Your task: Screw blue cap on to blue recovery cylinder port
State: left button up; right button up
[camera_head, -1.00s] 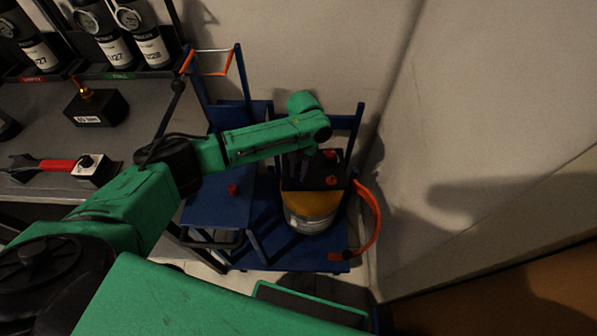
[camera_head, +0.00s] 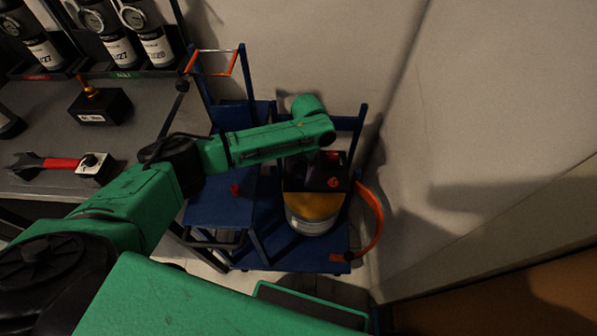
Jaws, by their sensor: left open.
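The recovery cylinder (camera_head: 313,222), with a yellow top and a pale lower body, stands on the blue cart (camera_head: 290,256). A dark block with red knobs (camera_head: 333,183) sits over its back part. My left arm reaches in from the left, and its wrist is above the cylinder. My left gripper (camera_head: 306,168) hangs below the wrist, open, close over the dark block. Its fingertips are dim, and I cannot tell whether they touch anything. I cannot make out the blue cap or the blue port; the arm and gripper hide part of that area. My right gripper is not in view.
A grey bench (camera_head: 50,135) at left holds a red-handled wrench (camera_head: 55,163), a black block with a brass fitting (camera_head: 98,107) and several gauged bottles. A wall stands close behind and right of the cart.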

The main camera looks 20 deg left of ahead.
pick_arm(q)
jog(key=shift+d, duration=0.1)
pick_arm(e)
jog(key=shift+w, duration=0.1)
pick_arm(q)
jog(key=shift+w+r, duration=0.1)
jog(key=shift+r, duration=0.2)
notch_tip(320, 180, up, 14)
jog(key=w+p, duration=0.2)
jog(key=shift+d, duration=0.45)
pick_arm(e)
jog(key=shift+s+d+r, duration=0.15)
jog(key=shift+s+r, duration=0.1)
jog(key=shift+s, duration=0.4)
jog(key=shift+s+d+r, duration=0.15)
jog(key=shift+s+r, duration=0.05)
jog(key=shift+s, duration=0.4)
